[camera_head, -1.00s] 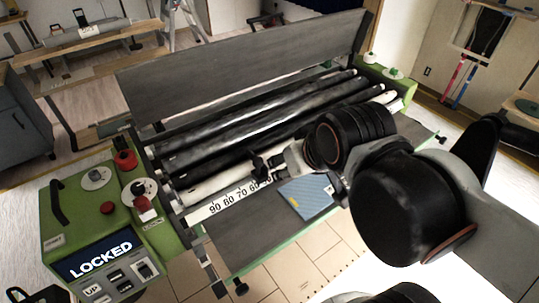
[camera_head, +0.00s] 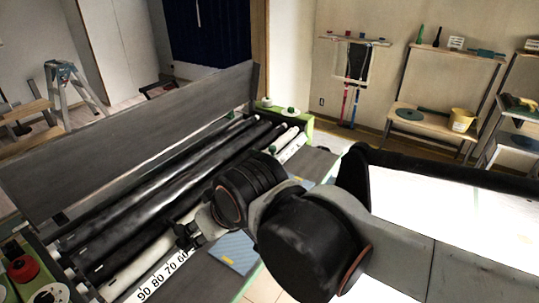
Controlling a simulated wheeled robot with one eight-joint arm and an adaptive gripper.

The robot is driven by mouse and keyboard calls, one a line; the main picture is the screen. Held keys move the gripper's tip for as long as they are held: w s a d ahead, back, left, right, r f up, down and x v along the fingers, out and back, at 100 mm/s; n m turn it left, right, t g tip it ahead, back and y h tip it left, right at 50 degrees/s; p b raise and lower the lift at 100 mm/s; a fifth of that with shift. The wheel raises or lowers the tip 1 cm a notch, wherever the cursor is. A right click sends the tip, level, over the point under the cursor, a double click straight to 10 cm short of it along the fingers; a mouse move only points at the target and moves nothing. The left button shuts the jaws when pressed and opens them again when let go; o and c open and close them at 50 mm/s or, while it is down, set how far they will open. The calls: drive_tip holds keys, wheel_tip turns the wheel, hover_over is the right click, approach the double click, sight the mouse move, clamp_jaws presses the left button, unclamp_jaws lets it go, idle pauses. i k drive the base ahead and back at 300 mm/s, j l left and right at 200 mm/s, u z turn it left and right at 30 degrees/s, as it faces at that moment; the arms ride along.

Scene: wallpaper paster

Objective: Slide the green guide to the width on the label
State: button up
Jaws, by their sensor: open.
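The wallpaper paster (camera_head: 120,165) has a white number scale (camera_head: 160,280) along its front, with 90, 80, 70 and 60 readable. My gripper (camera_head: 187,238) is open above the scale, just beyond the 60; my arm hides much of the scale to the right. A small green part (camera_head: 273,150) shows past my wrist near the far end of the rollers; I cannot tell whether it is the green guide. A blue patterned sheet (camera_head: 234,250) with a small yellow mark lies flat beside the scale, right of my gripper. I cannot read a width on it.
Dark rollers (camera_head: 170,185) run behind the scale, with a long grey panel (camera_head: 130,140) above them. A red knob (camera_head: 22,268) is at the lower left. Shelves (camera_head: 450,95) stand at the back right and a stepladder (camera_head: 75,90) at the back left.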

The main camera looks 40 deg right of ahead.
sight(272, 149)
drive_tip(key=i+l, duration=0.25)
drive_tip(key=l, duration=0.25)
drive_tip(key=i+l+z, duration=0.15)
drive_tip(key=l, duration=0.3)
drive_tip(key=i+l, duration=0.4)
drive_tip(key=l+z, duration=0.1)
